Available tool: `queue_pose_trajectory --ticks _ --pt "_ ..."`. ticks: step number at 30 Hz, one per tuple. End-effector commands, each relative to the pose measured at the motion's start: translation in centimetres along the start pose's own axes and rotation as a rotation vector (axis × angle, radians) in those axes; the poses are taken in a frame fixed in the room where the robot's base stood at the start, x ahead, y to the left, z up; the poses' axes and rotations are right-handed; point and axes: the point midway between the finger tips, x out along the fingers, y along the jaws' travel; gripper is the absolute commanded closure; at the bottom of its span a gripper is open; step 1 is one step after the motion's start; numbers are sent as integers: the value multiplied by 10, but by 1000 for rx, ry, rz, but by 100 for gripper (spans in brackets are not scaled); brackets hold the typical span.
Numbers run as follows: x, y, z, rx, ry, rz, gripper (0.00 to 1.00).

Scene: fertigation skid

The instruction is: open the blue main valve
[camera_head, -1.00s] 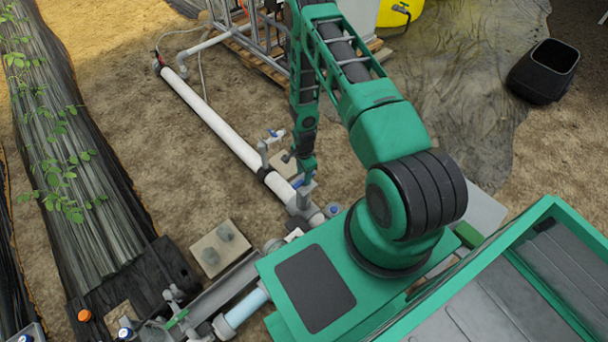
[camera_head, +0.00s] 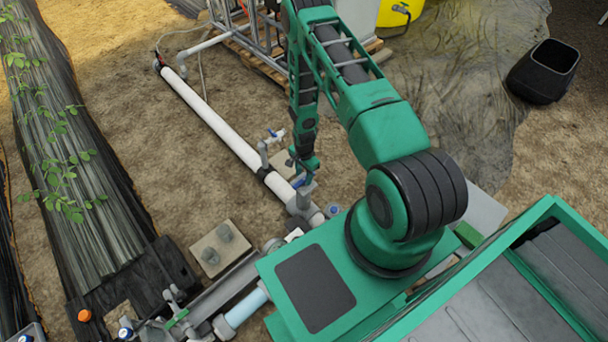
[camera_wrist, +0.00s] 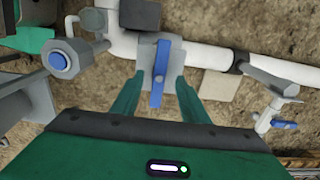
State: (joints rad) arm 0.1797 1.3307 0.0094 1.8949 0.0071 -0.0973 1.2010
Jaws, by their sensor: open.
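The blue main valve handle (camera_wrist: 160,72) sits on a grey valve body (camera_wrist: 174,60) in the white pipe line. In the wrist view the handle points crosswise to the pipe. My gripper (camera_wrist: 157,88) is open, its two green fingers on either side of the handle with visible gaps. I cannot tell whether their tips reach down to the handle's height. In the head view my gripper (camera_head: 305,163) hangs over the valve (camera_head: 302,198), and only a bit of blue shows beneath it.
A side branch with a smaller blue-handled tap (camera_wrist: 285,125) stands to the right in the wrist view. A blue-capped grey fitting (camera_wrist: 60,58) stands to the left. The long white pipe (camera_head: 215,122) runs toward a metal frame at the back. Bare soil lies left of the pipe.

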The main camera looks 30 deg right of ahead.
Motion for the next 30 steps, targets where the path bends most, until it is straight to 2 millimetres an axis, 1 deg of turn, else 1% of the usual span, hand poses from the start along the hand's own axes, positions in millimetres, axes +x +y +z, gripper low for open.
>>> queue_pose_trajectory --ticks 15,24,26,27,30 --pt "35 2 0 0 -1 1 59" --pt "41 2 1 0 0 1 60" --pt "42 2 1 0 0 1 74" --pt "42 2 0 0 0 1 84" --pt "43 1 0 0 0 1 86"
